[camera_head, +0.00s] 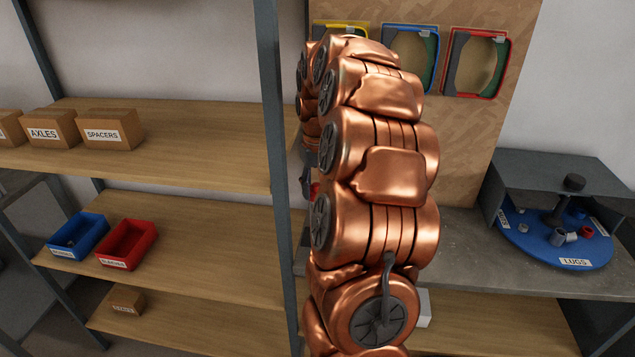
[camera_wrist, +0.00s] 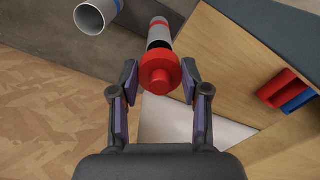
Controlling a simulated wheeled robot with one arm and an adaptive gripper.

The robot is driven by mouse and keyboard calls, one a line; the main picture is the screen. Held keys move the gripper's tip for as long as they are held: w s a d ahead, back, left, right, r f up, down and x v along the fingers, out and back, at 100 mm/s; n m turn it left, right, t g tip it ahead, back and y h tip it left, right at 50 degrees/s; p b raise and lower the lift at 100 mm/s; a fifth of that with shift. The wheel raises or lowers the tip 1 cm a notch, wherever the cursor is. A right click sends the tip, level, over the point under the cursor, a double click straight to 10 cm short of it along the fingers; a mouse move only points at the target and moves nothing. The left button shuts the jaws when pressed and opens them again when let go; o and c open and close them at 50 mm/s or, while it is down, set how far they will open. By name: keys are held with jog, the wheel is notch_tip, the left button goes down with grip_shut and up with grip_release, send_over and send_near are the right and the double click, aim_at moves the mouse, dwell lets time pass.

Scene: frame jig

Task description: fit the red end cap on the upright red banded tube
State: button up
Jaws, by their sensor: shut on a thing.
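In the wrist view the red end cap (camera_wrist: 160,74) sits between the two fingers of my gripper (camera_wrist: 160,86), which is shut on it. The red banded tube (camera_wrist: 158,36), pale grey with a red band near its far end, shows just beyond the cap. A dark strip lies between the cap and the pale part of the tube. The cap hides the near part of the tube, so I cannot tell whether they touch. In the head view my copper arm hides the tube and most of the gripper; only a small red bit shows at its left edge.
A second grey tube with a blue band (camera_wrist: 98,14) stands at upper left in the wrist view. In the head view, a shelf post (camera_head: 272,130) stands close left of my arm. A blue turntable (camera_head: 540,238) with small parts sits right on the grey bench (camera_head: 465,240).

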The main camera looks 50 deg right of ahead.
jog(key=shift+f, duration=0.85)
jog(key=shift+f+b, duration=0.7)
jog(key=shift+f, duration=0.35)
jog(key=shift+f+b, duration=0.35)
jog(key=shift+f, duration=0.1)
jog(key=o, duration=0.8)
notch_tip(320, 180, up, 12)
dwell(0.4)
jog(key=shift+s+d, duration=0.1)
dwell(0.6)
